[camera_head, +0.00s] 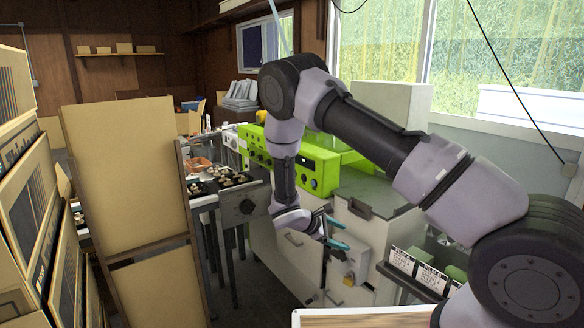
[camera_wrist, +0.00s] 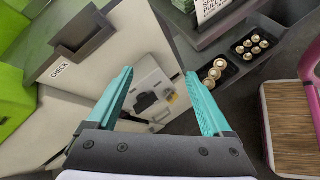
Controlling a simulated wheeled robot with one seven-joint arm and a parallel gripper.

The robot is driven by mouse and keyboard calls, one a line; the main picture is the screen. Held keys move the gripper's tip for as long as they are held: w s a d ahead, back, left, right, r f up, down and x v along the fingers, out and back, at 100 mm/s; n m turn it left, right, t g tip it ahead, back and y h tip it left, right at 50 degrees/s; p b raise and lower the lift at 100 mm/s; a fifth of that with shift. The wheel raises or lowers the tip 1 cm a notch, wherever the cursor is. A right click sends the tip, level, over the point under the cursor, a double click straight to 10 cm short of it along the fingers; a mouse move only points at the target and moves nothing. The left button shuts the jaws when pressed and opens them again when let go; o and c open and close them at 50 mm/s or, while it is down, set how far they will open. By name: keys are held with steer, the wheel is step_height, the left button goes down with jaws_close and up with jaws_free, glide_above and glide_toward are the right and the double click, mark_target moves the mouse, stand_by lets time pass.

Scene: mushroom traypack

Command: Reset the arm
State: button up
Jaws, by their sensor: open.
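My arm reaches in from the right in the head view and bends down at its elbow. My gripper (camera_head: 338,233) hangs in front of the pale machine cabinet, with its teal fingers pointing right. In the wrist view my gripper (camera_wrist: 163,98) is open, its two teal fingers wide apart with nothing between them. Behind the fingers is a pale box with a dark switch and a yellow part (camera_wrist: 155,95) on the cabinet front, apart from the fingers.
Black trays of mushrooms (camera_head: 222,182) lie on the line at left. More trays (camera_wrist: 252,46) show at upper right in the wrist view. A green machine (camera_head: 318,170) stands behind my arm. Cardboard panels (camera_head: 125,180) crowd the left. A wooden board (camera_head: 360,318) is at the bottom.

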steer(key=s+d+r+m+g+y, duration=0.15)
steer(key=r+m, duration=0.25)
steer(key=r, duration=0.5)
steer(key=s+d+r+m+g+y, duration=0.1)
steer(key=s+d+r+m+y, duration=0.25)
steer(key=r, duration=0.55)
steer(key=s+d+r+m+g+y, duration=0.15)
steer(key=r+m, duration=0.25)
steer(key=r, duration=0.5)
steer(key=s+d+r+m+t+y, duration=0.2)
steer(key=s+r+m+t+y, duration=0.4)
steer(key=s+r, duration=1.2)
steer(key=shift+s+d+r+m+t, duration=0.15)
steer(key=shift+s+m+t, duration=0.4)
steer(key=shift+m, duration=0.7)
steer(key=shift+w, duration=0.1)
